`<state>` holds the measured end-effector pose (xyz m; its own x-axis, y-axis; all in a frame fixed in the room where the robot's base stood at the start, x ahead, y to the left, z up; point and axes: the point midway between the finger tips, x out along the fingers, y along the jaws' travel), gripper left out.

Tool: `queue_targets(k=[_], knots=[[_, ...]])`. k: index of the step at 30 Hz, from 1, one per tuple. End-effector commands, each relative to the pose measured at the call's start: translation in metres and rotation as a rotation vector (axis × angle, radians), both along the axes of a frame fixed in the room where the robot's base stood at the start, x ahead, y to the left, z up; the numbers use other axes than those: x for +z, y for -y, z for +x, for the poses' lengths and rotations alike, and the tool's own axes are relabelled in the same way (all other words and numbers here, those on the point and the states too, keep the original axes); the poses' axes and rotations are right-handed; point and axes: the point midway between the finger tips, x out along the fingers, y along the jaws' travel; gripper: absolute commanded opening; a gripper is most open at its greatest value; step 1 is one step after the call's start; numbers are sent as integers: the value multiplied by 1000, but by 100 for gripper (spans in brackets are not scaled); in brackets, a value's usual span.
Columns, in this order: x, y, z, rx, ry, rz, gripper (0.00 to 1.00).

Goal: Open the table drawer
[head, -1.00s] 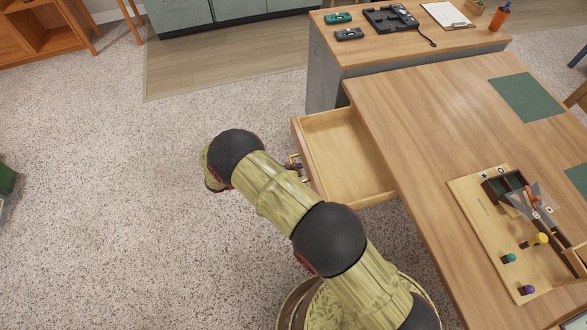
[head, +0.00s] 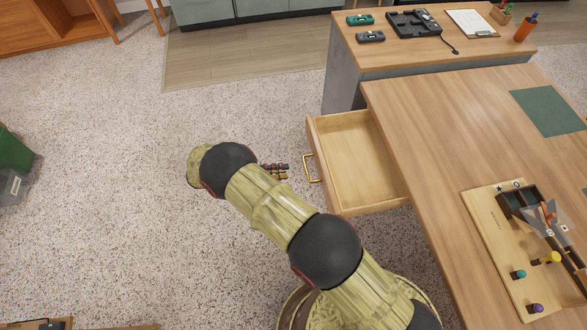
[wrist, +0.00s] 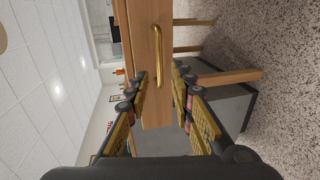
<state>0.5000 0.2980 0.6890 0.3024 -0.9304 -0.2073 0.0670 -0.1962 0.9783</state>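The table drawer (head: 362,165) is pulled well out of the left side of the wooden table (head: 440,120), and its inside looks empty. Its brass handle (head: 310,168) is on the front panel, at the left. My gripper (head: 275,171) is just left of the handle in the head view, with a small gap of carpet between them. In the wrist view my gripper (wrist: 160,85) has its two fingers spread apart with nothing between them. The handle (wrist: 158,55) shows ahead, beyond the fingertips, on the drawer front (wrist: 146,75).
A wooden board (head: 500,245) with pegs and a dark box lies on the table. A counter (head: 440,60) with devices and a clipboard stands behind. A green bin (head: 14,152) is at the far left. Open carpet lies left of my arm.

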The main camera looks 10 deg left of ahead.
Motion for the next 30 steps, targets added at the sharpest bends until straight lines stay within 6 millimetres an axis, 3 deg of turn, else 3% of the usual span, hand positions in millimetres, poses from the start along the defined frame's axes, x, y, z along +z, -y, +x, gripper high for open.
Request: queue_targets(k=[7,25,30], knots=[[4,-20,-7,-1,-1,0,24],[5,-21,-7,0,-4,-1,24],[-1,-23,-5,25,-83,-5,24]])
